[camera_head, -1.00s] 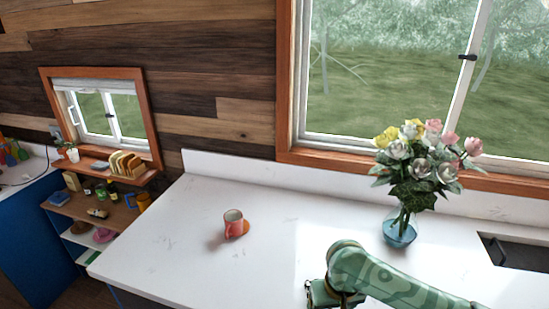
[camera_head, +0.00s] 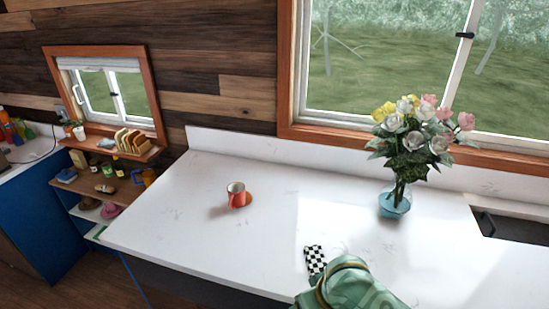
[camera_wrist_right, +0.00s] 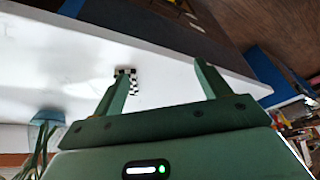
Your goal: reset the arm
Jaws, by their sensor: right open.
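My right arm (camera_head: 350,285) shows as a green link at the bottom of the head view, over the front of the counter; its gripper does not show there. In the right wrist view my right gripper (camera_wrist_right: 160,82) is open, with its two green fingers wide apart and nothing between them. A black-and-white checkered item (camera_head: 314,258) lies on the white counter just behind my arm. It also shows in the right wrist view (camera_wrist_right: 133,88), beyond one finger and partly hidden by it. My left gripper is in neither view.
A blue glass vase (camera_head: 394,204) with flowers stands at the right, near a dark sink (camera_head: 510,228). The counter's left part is mostly clear.

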